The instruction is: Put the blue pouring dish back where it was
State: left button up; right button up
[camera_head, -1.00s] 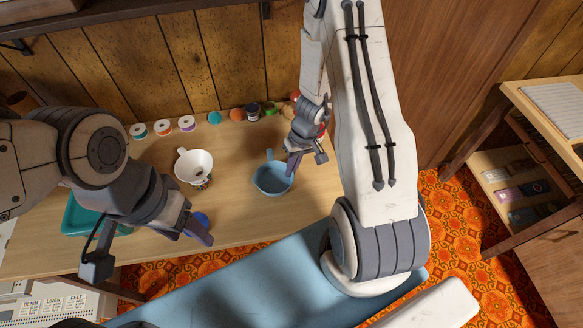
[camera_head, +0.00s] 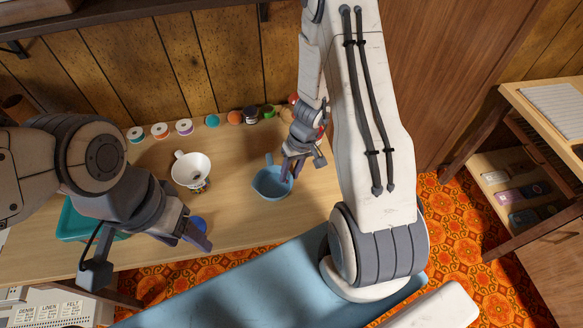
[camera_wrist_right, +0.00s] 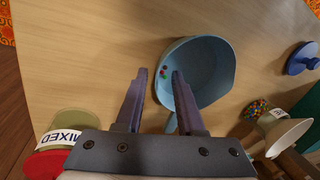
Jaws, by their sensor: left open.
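The blue pouring dish (camera_head: 268,186) stands upright on the wooden table, its handle pointing towards the back wall. My right gripper (camera_head: 290,172) is at the dish's right side. In its wrist view the open fingers (camera_wrist_right: 160,78) straddle the dish wall, one outside and one over the inside; whether they touch it I cannot tell. My left gripper (camera_head: 192,236) is open and empty, low over the table's front left.
A white funnel (camera_head: 190,168) sits on a bead jar left of the dish. A blue lidlike piece (camera_head: 198,222) lies near my left gripper. A teal tray (camera_head: 75,222) is at left. Spools (camera_head: 160,130) and small jars line the back. A jar labelled MIXED (camera_wrist_right: 60,140) is near my right gripper.

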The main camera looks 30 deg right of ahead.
jog(key=p+v, duration=0.2)
jog(key=v, duration=0.8)
jog(key=shift+r, duration=0.2)
notch_tip(320, 180, up, 5)
jog(key=n, duration=0.2)
send_over(278, 187)
jog(key=s+a+r+n, duration=0.2)
jog(key=s+a+r, duration=0.35)
jog(key=a, duration=0.25)
jog(key=s+a+r+n+h, duration=0.1)
jog(key=s+a+r, duration=0.1)
jog(key=s, duration=0.4)
jog(key=s+a+r+n, duration=0.2)
jog(key=s+a+r, duration=0.1)
jog(key=s, duration=0.3)
jog(key=shift+a+r+n+h, duration=0.3)
jog(key=shift+r+h, duration=0.1)
jog(key=shift+r, duration=0.45)
